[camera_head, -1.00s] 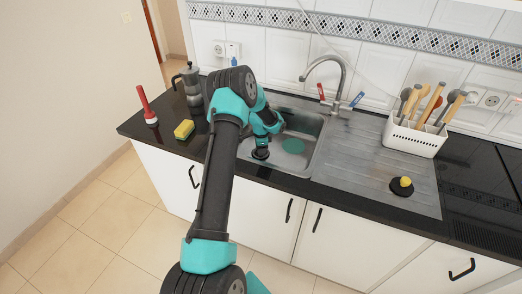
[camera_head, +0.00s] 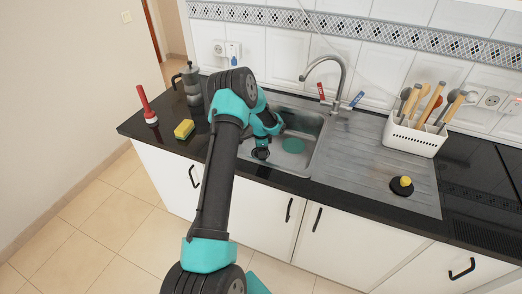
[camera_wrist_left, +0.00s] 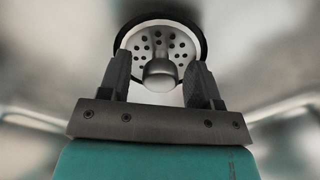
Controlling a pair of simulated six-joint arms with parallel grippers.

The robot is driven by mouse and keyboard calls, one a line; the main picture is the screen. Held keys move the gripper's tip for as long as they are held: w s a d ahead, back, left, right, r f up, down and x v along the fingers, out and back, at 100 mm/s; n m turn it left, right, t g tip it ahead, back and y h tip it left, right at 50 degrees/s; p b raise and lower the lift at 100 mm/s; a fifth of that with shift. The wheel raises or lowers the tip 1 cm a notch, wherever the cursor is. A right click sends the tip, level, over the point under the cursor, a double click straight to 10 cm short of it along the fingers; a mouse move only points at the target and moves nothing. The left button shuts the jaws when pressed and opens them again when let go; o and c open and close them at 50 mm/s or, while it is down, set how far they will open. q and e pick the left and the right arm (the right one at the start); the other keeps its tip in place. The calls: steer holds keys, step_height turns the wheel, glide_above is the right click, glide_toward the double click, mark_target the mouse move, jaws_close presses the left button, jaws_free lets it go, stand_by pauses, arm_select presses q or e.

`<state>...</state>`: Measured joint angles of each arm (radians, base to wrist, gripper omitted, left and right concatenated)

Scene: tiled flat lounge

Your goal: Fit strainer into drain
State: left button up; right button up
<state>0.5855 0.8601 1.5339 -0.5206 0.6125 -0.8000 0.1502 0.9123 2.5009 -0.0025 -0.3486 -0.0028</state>
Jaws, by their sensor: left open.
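In the left wrist view, the strainer (camera_wrist_left: 178,44) is a pale round disc with several dark holes and a rounded metal knob (camera_wrist_left: 160,75). A black ring surrounds the disc; I cannot tell whether it is the strainer's own rim or the drain's edge. My left gripper (camera_wrist_left: 163,78) is open, with one finger on each side of the knob and gaps showing beside it. In the head view, my left gripper (camera_head: 261,153) points down into the near left part of the sink (camera_head: 312,150). It hides the strainer and drain there. My right gripper is not in view.
A black disc with a yellow knob (camera_head: 402,186) and a white utensil holder (camera_head: 413,138) are on the right.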

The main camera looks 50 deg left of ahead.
arm_select(q)
steer(key=shift+r, duration=0.1)
step_height(320, 180, up, 12)
stand_by(0.5)
stand_by(0.5)
